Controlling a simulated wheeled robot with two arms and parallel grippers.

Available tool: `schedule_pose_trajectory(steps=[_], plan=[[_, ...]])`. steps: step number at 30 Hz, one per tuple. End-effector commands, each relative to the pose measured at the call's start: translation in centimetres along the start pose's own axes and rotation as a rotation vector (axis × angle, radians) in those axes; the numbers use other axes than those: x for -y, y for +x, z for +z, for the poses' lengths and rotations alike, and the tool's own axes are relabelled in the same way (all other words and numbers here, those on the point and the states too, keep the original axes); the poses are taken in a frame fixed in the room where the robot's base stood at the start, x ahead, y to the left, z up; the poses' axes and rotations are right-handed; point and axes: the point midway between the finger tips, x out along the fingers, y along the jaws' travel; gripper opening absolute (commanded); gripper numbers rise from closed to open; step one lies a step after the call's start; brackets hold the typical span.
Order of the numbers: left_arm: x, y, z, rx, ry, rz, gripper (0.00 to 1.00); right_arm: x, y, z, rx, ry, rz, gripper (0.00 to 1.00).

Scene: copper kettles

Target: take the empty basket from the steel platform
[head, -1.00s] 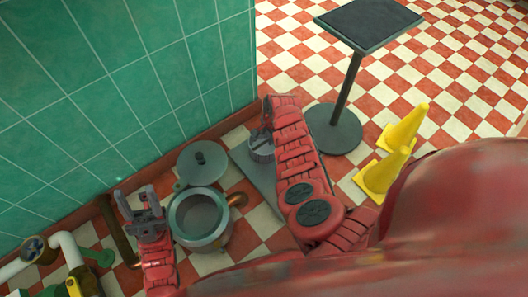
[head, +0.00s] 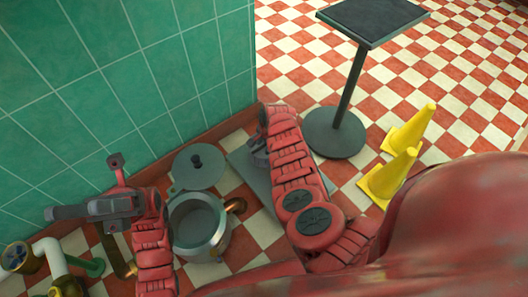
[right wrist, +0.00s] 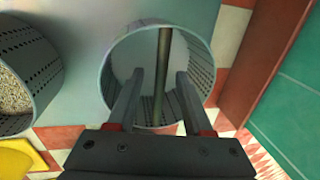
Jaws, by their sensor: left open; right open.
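The empty basket (right wrist: 205,68) is a grey perforated round bucket with a bar handle (right wrist: 163,65) across its mouth. It stands on the steel platform (right wrist: 85,25), and in the head view (head: 258,158) my right arm partly covers it. My right gripper (right wrist: 160,80) is open over the basket. Its fingers lie on either side of the handle, with gaps showing. In the head view the platform (head: 262,185) is a flat grey plate, partly behind my right arm. My left gripper (head: 92,209) is open and empty, left of a kettle.
A second perforated basket (right wrist: 28,75), holding pale grains, stands at left in the wrist view. A kettle (head: 197,228) and a round grey lid (head: 198,167) are near the green tiled wall (head: 100,80). A pedestal table (head: 335,132) and yellow cones (head: 392,178) stand right.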

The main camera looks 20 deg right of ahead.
Motion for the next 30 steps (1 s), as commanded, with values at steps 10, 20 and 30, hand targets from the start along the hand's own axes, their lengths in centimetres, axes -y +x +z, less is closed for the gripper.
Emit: schedule_pose_trajectory(steps=[10,20,30], plan=[[0.12,0.28,-0.12,-0.015,-0.001,-0.009,0.50,0.01,0.05,-0.04,-0.001,0.000,-0.001,0.42],[0.11,0.26,-0.11,-0.014,-0.001,-0.008,0.50,0.00,0.05,-0.05,-0.001,0.000,0.000,0.00],[0.11,0.25,-0.11,-0.014,-0.001,-0.008,0.50,0.01,0.05,-0.05,-0.001,0.000,-0.001,0.00]])
